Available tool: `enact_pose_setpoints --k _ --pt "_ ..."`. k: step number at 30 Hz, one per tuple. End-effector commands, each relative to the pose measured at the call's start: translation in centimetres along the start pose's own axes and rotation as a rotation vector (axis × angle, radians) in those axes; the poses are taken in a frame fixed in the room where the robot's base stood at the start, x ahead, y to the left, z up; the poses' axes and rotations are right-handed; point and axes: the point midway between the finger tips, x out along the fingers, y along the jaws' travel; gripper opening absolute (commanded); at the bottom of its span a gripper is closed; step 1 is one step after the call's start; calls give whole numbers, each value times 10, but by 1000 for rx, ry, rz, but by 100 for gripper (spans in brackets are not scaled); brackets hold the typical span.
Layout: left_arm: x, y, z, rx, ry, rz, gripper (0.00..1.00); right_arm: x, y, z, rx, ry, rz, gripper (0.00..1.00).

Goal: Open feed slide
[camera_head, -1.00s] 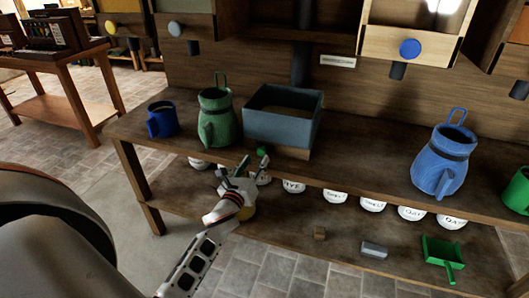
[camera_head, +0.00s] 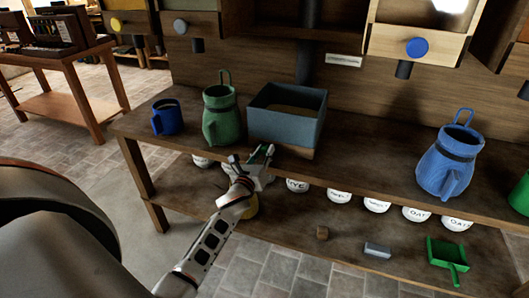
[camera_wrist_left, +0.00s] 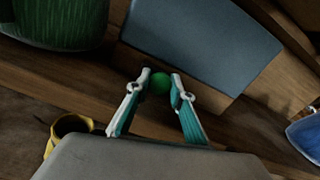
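A blue-grey open box (camera_head: 286,122) stands on the bench like a hopper, on a wooden base (camera_head: 302,153). In the left wrist view the box (camera_wrist_left: 205,40) and the wooden base (camera_wrist_left: 258,92) fill the upper part. A round green knob (camera_wrist_left: 160,83) sits at the base's front, likely the feed slide's handle. My left gripper (camera_head: 252,160) is at the bench's front edge, facing the knob. In the wrist view its fingers (camera_wrist_left: 160,76) are apart, one on each side of the knob. I cannot tell whether they touch it. My right gripper is out of view.
A green jug (camera_head: 221,118) and a blue mug (camera_head: 167,118) stand left of the box. A blue jug (camera_head: 446,165) stands at the right.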

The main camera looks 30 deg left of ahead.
Motion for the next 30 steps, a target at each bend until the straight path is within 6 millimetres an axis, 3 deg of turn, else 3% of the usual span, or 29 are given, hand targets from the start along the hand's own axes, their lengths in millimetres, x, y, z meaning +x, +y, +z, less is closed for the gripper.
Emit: enact_pose_setpoints --k 4,13,24,25,26,27,30 --pt "0 -12 -5 -3 2 -1 0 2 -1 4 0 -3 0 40" --pt "0 -68 -22 -2 3 -1 0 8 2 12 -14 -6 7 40" --pt "0 -75 -21 1 1 1 0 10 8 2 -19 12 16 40" --pt "0 -75 -21 1 1 1 27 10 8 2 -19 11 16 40" --pt "0 -75 -21 1 1 1 35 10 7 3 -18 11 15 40" --pt "0 -74 -21 1 1 1 39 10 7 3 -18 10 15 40" --pt "0 -74 -21 1 1 1 39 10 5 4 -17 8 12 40"
